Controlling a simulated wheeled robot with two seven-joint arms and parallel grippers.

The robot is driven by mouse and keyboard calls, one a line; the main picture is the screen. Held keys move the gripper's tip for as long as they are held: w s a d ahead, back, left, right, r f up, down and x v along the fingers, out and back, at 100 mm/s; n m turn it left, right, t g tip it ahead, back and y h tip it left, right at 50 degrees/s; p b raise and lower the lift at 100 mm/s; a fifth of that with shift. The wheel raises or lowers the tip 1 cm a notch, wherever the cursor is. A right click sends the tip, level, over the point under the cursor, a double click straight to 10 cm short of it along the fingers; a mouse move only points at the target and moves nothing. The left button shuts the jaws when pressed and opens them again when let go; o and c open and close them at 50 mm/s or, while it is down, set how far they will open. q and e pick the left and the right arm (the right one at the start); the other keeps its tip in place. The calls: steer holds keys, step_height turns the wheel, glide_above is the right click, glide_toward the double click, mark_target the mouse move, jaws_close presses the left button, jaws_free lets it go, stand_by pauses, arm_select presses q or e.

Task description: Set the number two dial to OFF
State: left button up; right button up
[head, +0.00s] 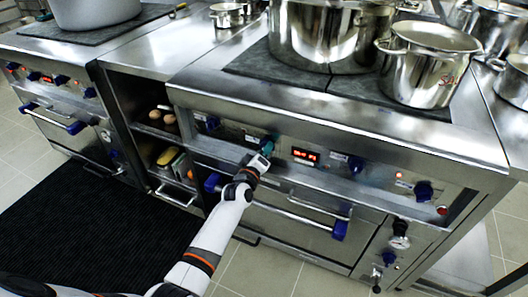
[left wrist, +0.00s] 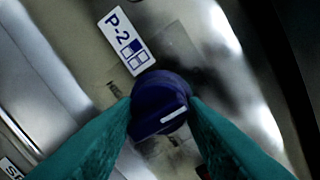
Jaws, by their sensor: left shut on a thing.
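The number two dial (left wrist: 160,100) is a dark blue round knob in the left wrist view, beside a white label reading "P-2" (left wrist: 124,43). A short white pointer line crosses its face, lying aslant toward the upper right. My left gripper (left wrist: 161,112) has its teal fingers on both sides of the dial and is shut on it. In the head view my left gripper (head: 266,146) is at the stove's front panel, and its fingers hide the dial. Any OFF marking is too blurred to read. My right gripper is not in view.
Other blue knobs (head: 355,165) sit along the panel (head: 330,140), with a red-lit display (head: 305,156) near my gripper. An oven handle (head: 290,213) juts out below. Steel pots (head: 428,65) stand on the cooktop above. A black mat (head: 90,220) lies on the floor.

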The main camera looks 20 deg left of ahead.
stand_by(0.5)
arm_select(q)
steer(key=o, duration=1)
steer(key=s, duration=0.4)
steer(key=s+p, duration=0.1)
steer(key=s, duration=0.3)
steer(key=s+p, duration=0.1)
steer(key=s, duration=0.3)
steer(key=shift+a+r, duration=0.2)
steer(key=shift+r, duration=0.1)
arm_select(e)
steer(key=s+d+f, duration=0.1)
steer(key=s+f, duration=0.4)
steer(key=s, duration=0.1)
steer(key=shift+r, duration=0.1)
